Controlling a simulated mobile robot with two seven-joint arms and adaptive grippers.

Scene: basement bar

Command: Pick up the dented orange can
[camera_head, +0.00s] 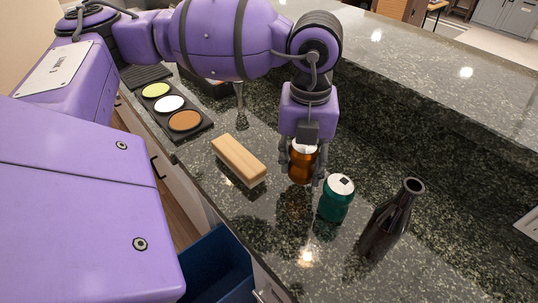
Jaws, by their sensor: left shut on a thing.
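The orange can (302,166) stands at the middle of the dark stone counter in the head view. Its top and sides are partly hidden by my left gripper (303,172), which comes down over it from above. The gripper's fingers are shut on the can, one on each side. I cannot tell whether the can is off the counter, and no dent is clear from here. My right gripper is not in view.
A green can (335,199) stands close to the right of the orange can, with a dark bottle (388,222) beyond it. A wooden block (239,160) lies to the left. A tray with coasters (184,120) is further left. A blue bin (217,268) is below the counter edge.

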